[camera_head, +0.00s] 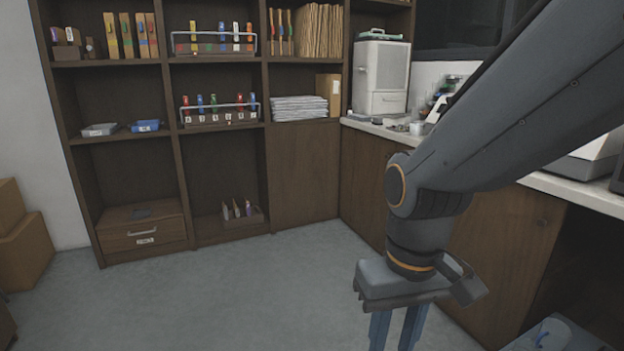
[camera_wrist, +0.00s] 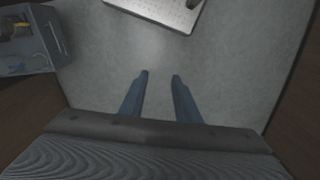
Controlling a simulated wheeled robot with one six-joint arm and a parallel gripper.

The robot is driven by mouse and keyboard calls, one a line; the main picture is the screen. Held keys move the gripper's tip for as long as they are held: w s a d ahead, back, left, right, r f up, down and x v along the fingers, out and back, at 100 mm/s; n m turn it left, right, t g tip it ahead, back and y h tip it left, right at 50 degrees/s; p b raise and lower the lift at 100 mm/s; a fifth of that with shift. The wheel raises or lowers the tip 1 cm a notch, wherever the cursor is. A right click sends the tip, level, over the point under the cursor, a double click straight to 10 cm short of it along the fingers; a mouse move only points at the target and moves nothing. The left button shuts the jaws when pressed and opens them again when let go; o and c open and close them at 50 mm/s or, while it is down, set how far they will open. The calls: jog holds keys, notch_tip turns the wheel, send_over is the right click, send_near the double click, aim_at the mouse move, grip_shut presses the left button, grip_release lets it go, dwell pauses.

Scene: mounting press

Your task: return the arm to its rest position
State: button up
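My gripper (camera_wrist: 160,76) points down over the grey floor in the wrist view. Its two blue fingers are apart with nothing between them. In the head view my gripper (camera_head: 396,338) hangs at the lower right, below my bent arm, and its fingertips are cut off by the bottom edge. The arm reaches in from the upper right, in front of the counter and cabinet.
A wooden shelf unit (camera_head: 172,130) stands at the back left. A counter (camera_head: 575,189) with a white machine (camera_head: 383,76) runs along the right. Cardboard boxes (camera_head: 25,250) stand at the left. The floor (camera_head: 230,300) between is clear.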

jog(key=d+r+m+p, duration=0.2)
jog(key=d+r+p, duration=0.5)
jog(key=p, duration=0.7)
jog(key=shift+s+d+r, duration=0.3)
jog(key=shift+r, duration=0.35)
jog(key=shift+m, duration=0.3)
